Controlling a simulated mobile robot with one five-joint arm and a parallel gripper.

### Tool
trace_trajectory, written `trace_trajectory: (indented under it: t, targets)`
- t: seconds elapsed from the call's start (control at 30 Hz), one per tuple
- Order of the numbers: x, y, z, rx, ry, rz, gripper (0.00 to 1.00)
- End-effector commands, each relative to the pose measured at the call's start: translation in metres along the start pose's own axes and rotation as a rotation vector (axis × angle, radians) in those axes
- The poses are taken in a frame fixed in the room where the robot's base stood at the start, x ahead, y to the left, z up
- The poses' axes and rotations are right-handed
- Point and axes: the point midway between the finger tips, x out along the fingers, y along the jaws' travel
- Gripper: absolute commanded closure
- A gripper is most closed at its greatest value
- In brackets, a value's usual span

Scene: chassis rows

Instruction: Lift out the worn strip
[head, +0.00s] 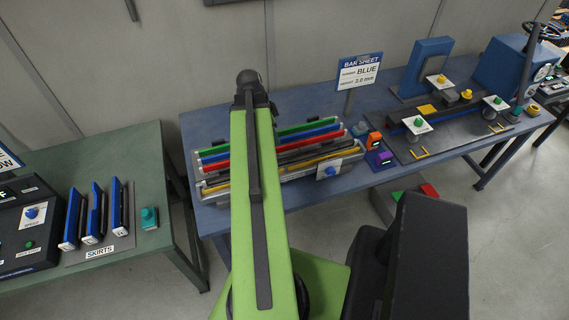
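A rack of long coloured strips lies on the blue-topped table in the head view. From back to front I see a green strip (307,127), a blue strip (317,133), a red strip (318,138), dark strips and a yellow strip (325,157). My green arm crosses in front of the rack and hides part of each strip. I cannot tell which strip is worn. A white plate with a blue knob (331,170) is at the rack's front right. My gripper is not visible.
A sign (359,72) reading BAR SHEET, BLUE and 3.0 mm stands behind the rack. Orange (374,140) and purple (380,159) devices sit right of it. A fixture with knobs (419,124) fills the table's right. The green table (135,165) at left holds blue skirts (95,212).

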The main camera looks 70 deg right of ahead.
Motion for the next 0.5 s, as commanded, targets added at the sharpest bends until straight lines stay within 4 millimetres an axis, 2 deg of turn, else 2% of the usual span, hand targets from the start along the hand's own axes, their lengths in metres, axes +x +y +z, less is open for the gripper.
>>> trace_trajectory:
  t: [0.03, 0.2, 0.4, 0.5]
  targets:
    - [0.019, 0.0, 0.003, 0.001, 0.0, 0.0, 0.64]
    - [0.058, -0.001, 0.004, -0.001, 0.0, 0.0, 0.64]
    - [0.099, -0.001, 0.003, 0.0, 0.0, -0.001, 0.64]
    - [0.109, -0.001, 0.002, -0.002, 0.0, -0.001, 0.64]
